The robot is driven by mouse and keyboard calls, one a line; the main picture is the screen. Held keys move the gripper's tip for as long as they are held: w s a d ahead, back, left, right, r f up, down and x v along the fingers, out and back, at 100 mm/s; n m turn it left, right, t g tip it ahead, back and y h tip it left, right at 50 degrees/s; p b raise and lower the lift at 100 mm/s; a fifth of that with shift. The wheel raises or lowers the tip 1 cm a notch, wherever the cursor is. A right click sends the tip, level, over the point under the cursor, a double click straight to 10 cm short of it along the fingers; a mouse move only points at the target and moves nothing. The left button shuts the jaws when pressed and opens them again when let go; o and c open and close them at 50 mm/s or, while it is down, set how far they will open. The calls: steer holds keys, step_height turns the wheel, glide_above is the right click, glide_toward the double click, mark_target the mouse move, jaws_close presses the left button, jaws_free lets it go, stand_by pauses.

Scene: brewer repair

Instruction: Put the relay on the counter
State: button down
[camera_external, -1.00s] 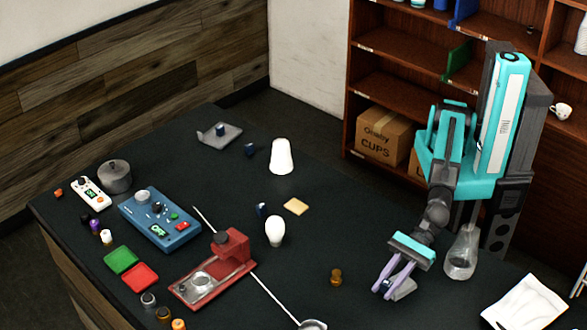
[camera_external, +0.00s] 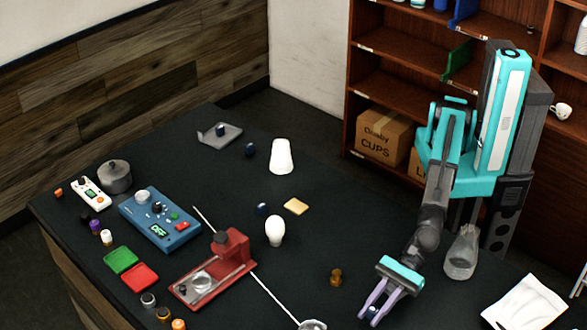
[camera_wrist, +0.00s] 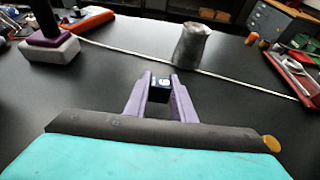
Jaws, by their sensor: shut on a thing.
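The relay, a small dark blue cube (camera_wrist: 159,88), is between the lilac fingers of my gripper (camera_wrist: 158,94) in the wrist view. Only its upper part and one face show clearly. In the external view my gripper (camera_external: 375,312) is at the front of the dark counter (camera_external: 350,235), fingers pointing down toward the front edge, with a dark blue bit of the relay (camera_external: 372,311) between the tips. The gripper is shut on it. Whether the relay touches the counter top cannot be told.
A small amber piece (camera_external: 336,277) lies left of my gripper, and a metal pitcher (camera_external: 312,325) is at the bottom edge. A glass flask (camera_external: 461,252) and white cloth (camera_external: 525,304) are to the right. The red machine (camera_external: 215,268) stands further left. Bare counter surrounds the gripper.

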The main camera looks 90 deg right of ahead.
mark_target(376, 327)
stand_by(0.3)
steer(key=shift+f, duration=1.75)
steer(key=c, duration=1.5)
jaws_free()
steer(key=shift+f, duration=0.1)
steer(key=shift+b+v, duration=0.45)
steer(key=shift+v, duration=5.65)
steer(key=shift+w, duration=0.1)
